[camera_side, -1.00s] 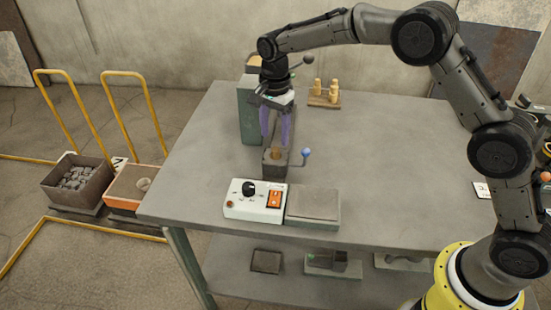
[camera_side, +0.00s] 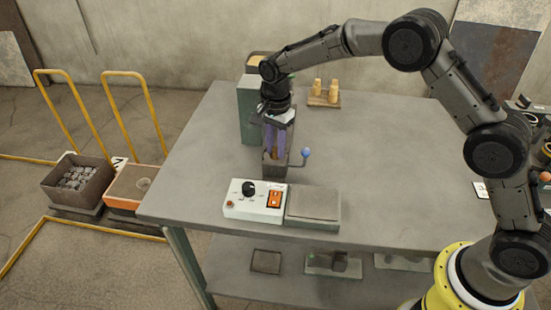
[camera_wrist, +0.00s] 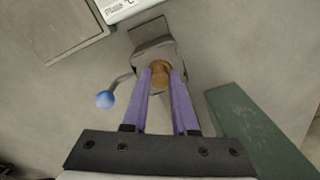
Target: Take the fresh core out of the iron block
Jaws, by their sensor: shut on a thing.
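The iron block (camera_side: 276,169) stands on the table behind the white control box, with a blue-knobbed lever (camera_side: 306,153) on its right side. It also shows in the wrist view (camera_wrist: 153,46). The tan core (camera_wrist: 160,72) is at the block, between the tips of my purple fingers. My gripper (camera_side: 274,153) points straight down over the block and is shut on the core. In the side view the fingers and block mostly hide the core. I cannot tell how deep it sits in the block.
A white control box (camera_side: 254,201) and grey plate (camera_side: 314,204) lie in front of the block. A green box (camera_side: 247,112) stands close behind left. A wooden rack with tan cores (camera_side: 324,97) is at the back.

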